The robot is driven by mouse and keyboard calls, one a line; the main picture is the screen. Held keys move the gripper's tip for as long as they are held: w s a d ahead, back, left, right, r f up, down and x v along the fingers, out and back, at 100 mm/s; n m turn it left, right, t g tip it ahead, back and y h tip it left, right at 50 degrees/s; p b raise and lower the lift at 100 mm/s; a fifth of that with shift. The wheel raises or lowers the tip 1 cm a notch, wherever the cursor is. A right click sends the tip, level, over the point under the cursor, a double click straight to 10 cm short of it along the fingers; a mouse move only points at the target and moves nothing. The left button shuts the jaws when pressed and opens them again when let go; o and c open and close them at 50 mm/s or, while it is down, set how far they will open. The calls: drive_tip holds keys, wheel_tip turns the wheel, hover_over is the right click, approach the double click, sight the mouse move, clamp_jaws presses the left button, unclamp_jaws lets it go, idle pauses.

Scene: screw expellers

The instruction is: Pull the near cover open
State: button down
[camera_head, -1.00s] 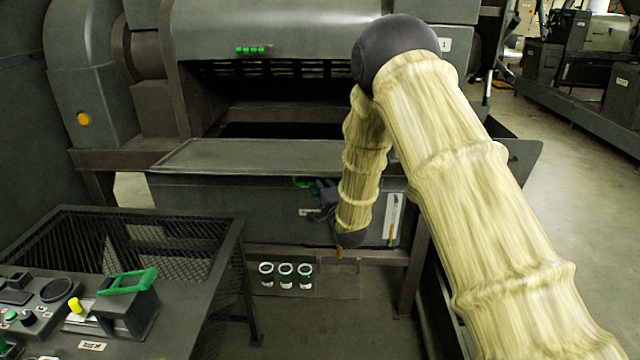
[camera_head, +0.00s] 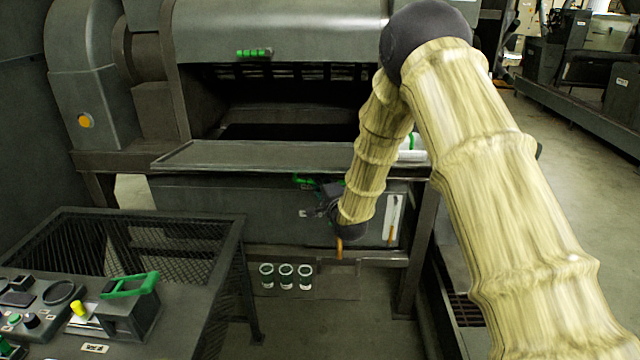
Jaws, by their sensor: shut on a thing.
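The near cover (camera_head: 235,154) is a flat grey lid lying across the top of a long dark trough box (camera_head: 230,205), below the machine's opening. A green handle (camera_head: 303,180) shows at its front edge. My gripper (camera_head: 318,196) is at that handle, in front of the box, and is shut on it. The fingers are small and dark, so the exact contact is hard to see. My arm hides the right part of the cover. A gap under the cover's front edge is not clear.
An upper hood (camera_head: 280,28) with its own green handle (camera_head: 253,53) is above the opening. A control desk (camera_head: 95,325) with a green lever (camera_head: 130,286) stands at lower left, beside a mesh-sided frame (camera_head: 165,250). Several white-and-green cups (camera_head: 286,276) sit below the box. Floor is open at right.

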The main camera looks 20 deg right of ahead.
drive_tip(key=shift+w+d+r, duration=0.1)
drive_tip(key=shift+w+r, duration=0.05)
drive_tip(key=shift+r, duration=1.1)
drive_tip(key=c, duration=1.5)
unclamp_jaws()
drive_tip(key=shift+o, duration=0.2)
drive_tip(key=shift+s+f, duration=0.1)
drive_tip(key=shift+s, duration=0.1)
drive_tip(key=shift+s, duration=0.35)
drive_tip(key=s+d, duration=0.1)
drive_tip(key=s, duration=1)
